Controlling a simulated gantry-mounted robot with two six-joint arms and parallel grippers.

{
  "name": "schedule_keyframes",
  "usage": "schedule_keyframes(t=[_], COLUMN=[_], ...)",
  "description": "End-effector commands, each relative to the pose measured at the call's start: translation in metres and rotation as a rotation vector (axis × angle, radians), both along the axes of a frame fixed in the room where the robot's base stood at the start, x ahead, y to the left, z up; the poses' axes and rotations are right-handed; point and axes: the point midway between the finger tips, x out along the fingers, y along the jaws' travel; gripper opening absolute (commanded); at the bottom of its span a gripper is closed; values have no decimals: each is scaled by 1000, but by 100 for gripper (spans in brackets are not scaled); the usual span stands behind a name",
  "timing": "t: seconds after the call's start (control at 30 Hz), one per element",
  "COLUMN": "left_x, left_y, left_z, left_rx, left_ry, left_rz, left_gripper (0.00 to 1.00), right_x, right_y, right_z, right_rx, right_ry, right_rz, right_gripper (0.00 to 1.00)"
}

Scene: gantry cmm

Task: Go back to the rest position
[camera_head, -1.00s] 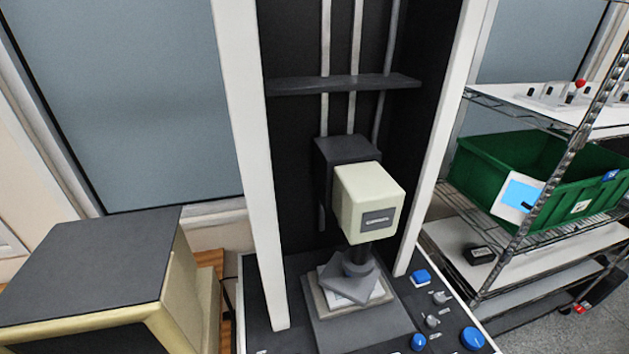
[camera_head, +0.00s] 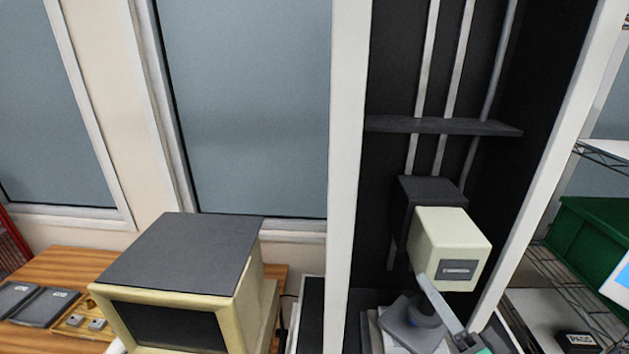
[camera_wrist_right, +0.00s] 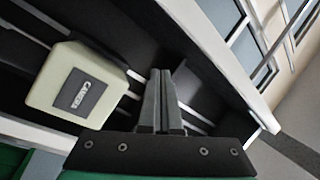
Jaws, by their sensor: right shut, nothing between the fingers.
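My right gripper (camera_head: 428,286) comes in at the bottom of the head view, in front of the measuring machine's cream head (camera_head: 450,248) and over its lower part. Its fingers point up in the picture. In the right wrist view the two grey fingers (camera_wrist_right: 160,76) are pressed together with nothing between them. The cream head also shows there (camera_wrist_right: 82,85), to the left of the fingers. I cannot tell the exact gap between the gripper and the machine. My left gripper is not in view.
White frame posts (camera_head: 346,160) flank the machine. An old cream monitor (camera_head: 180,290) stands to its left, by a wooden table (camera_head: 75,268) with dark grey cases (camera_head: 45,306). A wire shelf with a green crate (camera_head: 590,235) stands at the right.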

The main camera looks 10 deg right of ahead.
Motion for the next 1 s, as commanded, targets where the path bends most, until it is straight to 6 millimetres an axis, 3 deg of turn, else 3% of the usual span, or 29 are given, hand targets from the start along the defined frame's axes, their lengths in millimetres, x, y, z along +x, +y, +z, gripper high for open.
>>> schedule_keyframes(t=[0.03,0.2,0.33,0.4,0.43,0.47,0.5,0.53,0.73,0.87,1.0], left_x=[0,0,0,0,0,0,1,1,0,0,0], left_y=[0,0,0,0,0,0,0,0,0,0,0], left_z=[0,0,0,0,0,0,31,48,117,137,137], left_rx=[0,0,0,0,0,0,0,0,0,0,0], left_ry=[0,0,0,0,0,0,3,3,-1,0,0], left_rz=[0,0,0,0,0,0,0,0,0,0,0], left_gripper=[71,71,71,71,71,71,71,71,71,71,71], right_x=[-2,-40,-92,-125,-134,-131,-129,-128,-127,-127,-126], right_y=[21,71,83,68,56,51,52,53,53,53,53], right_z=[46,178,260,293,293,290,322,339,405,425,425], right_rx=[-66,-281,-434,-556,-654,-748,-772,-767,-764,-764,-764], right_ry=[-99,-414,-641,-734,-733,-708,-708,-709,-705,-704,-704], right_rz=[14,-36,-184,-358,-471,-540,-542,-537,-533,-532,-531], right_gripper=[0,0,0,0,0,0,0,0,0,0,0])
